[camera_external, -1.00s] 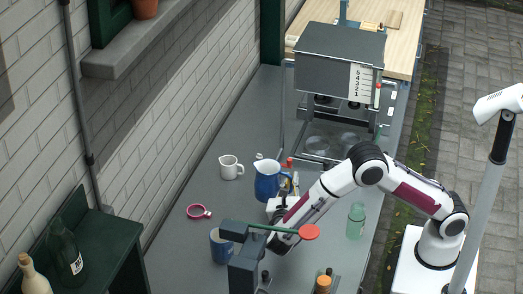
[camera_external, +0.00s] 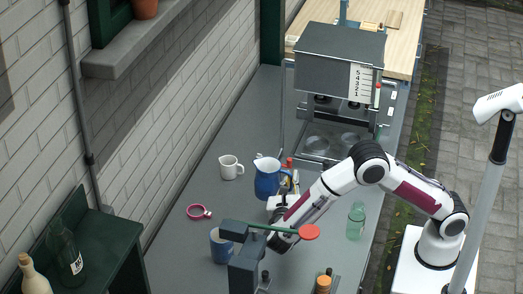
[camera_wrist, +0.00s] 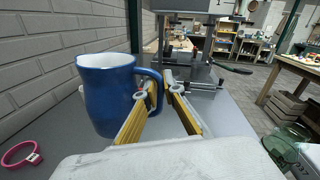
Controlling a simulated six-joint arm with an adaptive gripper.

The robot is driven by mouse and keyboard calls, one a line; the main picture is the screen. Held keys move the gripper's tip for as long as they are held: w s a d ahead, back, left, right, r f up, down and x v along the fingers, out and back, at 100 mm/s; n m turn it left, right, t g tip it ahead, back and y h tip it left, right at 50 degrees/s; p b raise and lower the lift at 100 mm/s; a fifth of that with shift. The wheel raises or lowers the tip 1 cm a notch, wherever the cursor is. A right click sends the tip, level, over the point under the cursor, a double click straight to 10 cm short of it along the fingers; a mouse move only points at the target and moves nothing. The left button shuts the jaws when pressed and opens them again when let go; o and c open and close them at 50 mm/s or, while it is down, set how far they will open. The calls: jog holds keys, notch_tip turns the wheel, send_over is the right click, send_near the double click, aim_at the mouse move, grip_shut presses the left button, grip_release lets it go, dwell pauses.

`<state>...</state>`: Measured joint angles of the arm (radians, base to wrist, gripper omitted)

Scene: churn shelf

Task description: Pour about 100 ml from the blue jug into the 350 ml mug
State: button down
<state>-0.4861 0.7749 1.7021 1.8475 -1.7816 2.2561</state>
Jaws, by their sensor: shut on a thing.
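The blue jug (camera_external: 267,181) has a white inside and stands upright near the middle of the grey counter. It fills the left of the wrist view (camera_wrist: 103,98), with its handle toward me. My gripper (camera_wrist: 155,92) has its yellow fingers either side of that handle and is shut on it. In the outside view my gripper (camera_external: 288,186) is at the jug's right side. A white mug (camera_external: 229,168) stands left of the jug. A blue mug (camera_external: 217,247) stands nearer the front. I cannot read a volume on either mug, and the jug's contents are hidden.
A pink ring-shaped item (camera_external: 197,212) lies left of the jug. A green bottle (camera_external: 356,222) stands to the right. A grey machine (camera_external: 338,62) with a number scale is behind. A dark stand with a red-ended green lever (camera_external: 309,232) is in front. The counter's left side is mostly clear.

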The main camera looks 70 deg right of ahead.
jog(key=shift+d, duration=0.1)
jog(key=d+m+g, duration=0.1)
jog(key=d+g, duration=0.1)
jog(key=d, duration=0.8)
jog(key=w+d+r+n+t+y, duration=0.1)
jog(key=w+d+r+n+t, duration=0.25)
jog(key=w+d+t, duration=0.4)
jog(key=shift+w+d+f+n+t+y, duration=0.55)
jog(key=shift+w+f+n+t+y, duration=0.3)
jog(key=shift+w+n+t+y, duration=1.4)
jog(key=w+a+f+n+t+y, duration=0.1)
jog(key=a+f+n+t+y, duration=0.1)
jog(key=a+f+n+y, duration=0.3)
jog(key=w+a+f+n+t+y, duration=0.1)
jog(key=a+f+n+t+y, duration=0.2)
jog(key=a+y, duration=0.7)
jog(key=a+f+n, duration=0.2)
jog(key=a+n, duration=0.1)
jog(key=shift+a, duration=0.15)
